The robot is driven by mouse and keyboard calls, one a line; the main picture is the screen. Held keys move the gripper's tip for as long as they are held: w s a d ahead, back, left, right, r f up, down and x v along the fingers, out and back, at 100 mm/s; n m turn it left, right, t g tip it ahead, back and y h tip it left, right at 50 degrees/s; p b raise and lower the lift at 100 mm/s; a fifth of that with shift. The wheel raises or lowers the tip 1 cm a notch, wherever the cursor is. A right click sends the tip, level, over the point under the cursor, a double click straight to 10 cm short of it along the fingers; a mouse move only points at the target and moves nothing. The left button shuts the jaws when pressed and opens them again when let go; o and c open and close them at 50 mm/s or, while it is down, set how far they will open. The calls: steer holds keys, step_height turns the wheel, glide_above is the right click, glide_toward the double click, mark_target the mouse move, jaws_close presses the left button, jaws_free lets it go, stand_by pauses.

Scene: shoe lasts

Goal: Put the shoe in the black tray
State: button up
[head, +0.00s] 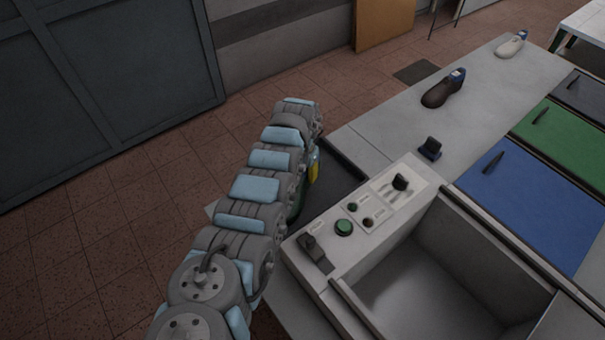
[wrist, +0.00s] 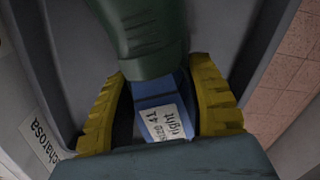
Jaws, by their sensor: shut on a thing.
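A dark green shoe (wrist: 140,35) with a blue last top (wrist: 155,90) shows in the wrist view. A white label on the last reads "right size 41". My gripper (wrist: 160,105) has its yellow fingers on both sides of the blue last and is shut on it. The black tray (head: 345,160) is partly hidden behind my arm in the head view. Its dark walls (wrist: 258,60) surround the shoe in the wrist view. I cannot tell whether the shoe touches the tray floor. In the head view a yellow finger (head: 314,166) shows beside my arm.
A brown shoe (head: 442,90) and a pale shoe (head: 511,46) stand on the grey bench (head: 390,125), with a small dark block (head: 429,149) nearer. A control panel (head: 365,210) and an open grey bin (head: 450,260) lie right of my arm. Blue and green panels are farther right.

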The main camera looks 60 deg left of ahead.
steer(key=o, duration=1.2)
steer(key=shift+w, duration=0.1)
steer(key=shift+c, duration=0.2)
steer(key=shift+r, duration=0.15)
steer(key=shift+w+r+p, duration=0.1)
steer(key=shift+r+p, duration=0.35)
steer(key=shift+r, duration=5.4)
